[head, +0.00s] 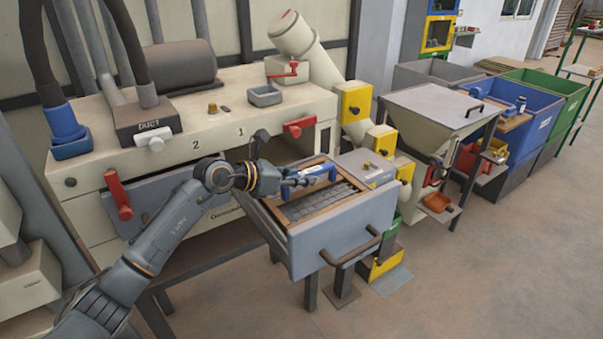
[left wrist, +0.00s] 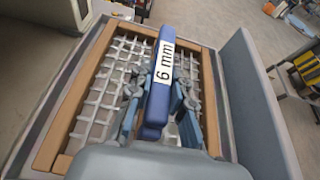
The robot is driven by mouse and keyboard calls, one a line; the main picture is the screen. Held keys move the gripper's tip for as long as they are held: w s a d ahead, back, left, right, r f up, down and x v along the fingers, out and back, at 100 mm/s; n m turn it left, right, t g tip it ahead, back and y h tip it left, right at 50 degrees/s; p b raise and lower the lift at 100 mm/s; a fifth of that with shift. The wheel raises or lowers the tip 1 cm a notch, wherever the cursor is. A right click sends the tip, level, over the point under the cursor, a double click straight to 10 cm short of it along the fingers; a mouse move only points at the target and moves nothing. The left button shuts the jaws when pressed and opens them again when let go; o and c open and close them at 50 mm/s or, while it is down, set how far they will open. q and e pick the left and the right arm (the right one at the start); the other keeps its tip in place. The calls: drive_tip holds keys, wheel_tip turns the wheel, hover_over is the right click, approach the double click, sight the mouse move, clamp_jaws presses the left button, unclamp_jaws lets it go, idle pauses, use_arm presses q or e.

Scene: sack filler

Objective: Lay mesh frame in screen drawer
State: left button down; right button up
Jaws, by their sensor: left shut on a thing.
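The mesh frame has a wooden rim (left wrist: 57,125), a wire mesh (left wrist: 101,95) and a blue handle (left wrist: 161,60) labelled "6 mm". In the head view the wooden frame (head: 312,209) lies level inside the pulled-out grey screen drawer (head: 345,222), within its walls. I cannot tell whether it rests fully on the drawer's bottom. My left gripper (head: 312,180) is shut on the blue handle; its fingers straddle the handle in the left wrist view (left wrist: 160,100). My right gripper is not in view.
The drawer's dark front handle (head: 352,250) faces the aisle. Red levers (head: 299,126) sit on the machine front. A grey metal box (head: 366,167) stands right beside the drawer. A hopper (head: 433,108) and blue and green bins stand further right. The floor at front right is clear.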

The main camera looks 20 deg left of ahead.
use_arm(q)
drive_tip(key=shift+r, duration=0.1)
drive_tip(key=shift+f, duration=0.2)
drive_tip(key=c, duration=1.2)
unclamp_jaws()
drive_tip(key=shift+r, duration=0.25)
drive_tip(key=shift+b+v, duration=1.85)
drive_tip(key=shift+v, duration=4.15)
